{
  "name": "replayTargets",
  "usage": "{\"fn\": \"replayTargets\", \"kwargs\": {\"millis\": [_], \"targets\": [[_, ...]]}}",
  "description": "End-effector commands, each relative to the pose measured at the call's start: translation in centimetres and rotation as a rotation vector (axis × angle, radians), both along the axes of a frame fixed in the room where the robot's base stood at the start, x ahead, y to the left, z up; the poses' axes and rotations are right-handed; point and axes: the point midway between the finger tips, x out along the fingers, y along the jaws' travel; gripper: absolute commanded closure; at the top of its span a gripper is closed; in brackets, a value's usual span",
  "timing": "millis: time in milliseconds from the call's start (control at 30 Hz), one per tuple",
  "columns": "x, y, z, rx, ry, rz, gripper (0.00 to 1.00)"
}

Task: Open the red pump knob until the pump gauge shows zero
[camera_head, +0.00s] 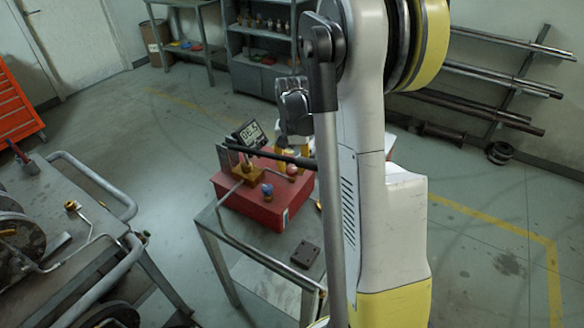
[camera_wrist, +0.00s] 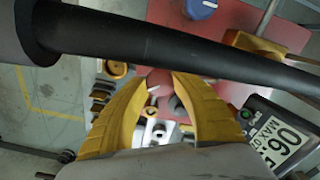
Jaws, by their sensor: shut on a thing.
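The red pump box (camera_head: 248,207) sits on a metal table. The red knob (camera_head: 292,170) is on its far right part, partly hidden by my fingers. In the wrist view the knob (camera_wrist: 158,78) shows between my two yellow fingertips, with a pale mark on it. My gripper (camera_wrist: 160,84) is shut on the knob from either side; it also shows in the head view (camera_head: 291,163). The digital gauge (camera_head: 250,134) stands behind the box with dark digits on a pale screen. It shows tilted in the wrist view (camera_wrist: 278,138); its full reading is not clear.
A long black bar (camera_wrist: 180,50) crosses close above the box, near my fingers. A blue knob (camera_head: 267,190) sits on the box's front part. A dark plate (camera_head: 305,254) lies on the table (camera_head: 262,262). A cart (camera_head: 90,205) stands at left.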

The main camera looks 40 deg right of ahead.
Motion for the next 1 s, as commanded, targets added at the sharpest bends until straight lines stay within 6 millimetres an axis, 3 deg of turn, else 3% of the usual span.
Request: {"fn": "replayTargets", "kwargs": {"millis": [600,1000], "targets": [[0.02,0.05,-0.02,0.0,0.0,0.573,0.99],[0.03,0.07,-0.03,0.0,0.0,0.825,0.99]]}}
